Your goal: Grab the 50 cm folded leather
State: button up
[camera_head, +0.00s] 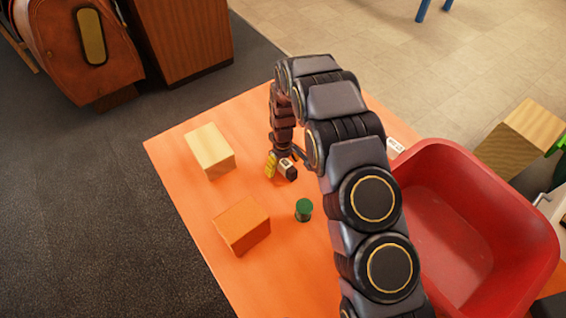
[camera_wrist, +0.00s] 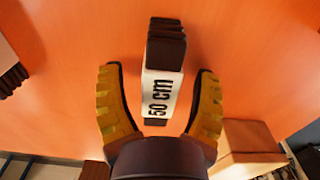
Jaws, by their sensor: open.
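The folded leather (camera_wrist: 166,50) is a dark brown, pleated strip with a white band marked "50 cm" (camera_wrist: 160,95). In the wrist view it lies on the orange table between the two yellow fingers of my gripper (camera_wrist: 160,73). The fingers are spread, with a visible gap on each side of the band. In the head view my gripper (camera_head: 279,166) is low over the table, and the leather (camera_head: 289,169) shows as a small dark and white piece beside the yellow finger. Part of it is hidden by the gripper.
A pale wood block (camera_head: 210,150), an orange-brown block (camera_head: 242,226) and a green spool (camera_head: 303,209) stand on the orange table (camera_head: 180,165). A red bin (camera_head: 530,215) is at right. A small white-labelled piece (camera_head: 395,146) lies near the bin.

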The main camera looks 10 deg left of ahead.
grip_shut()
dwell(0.3)
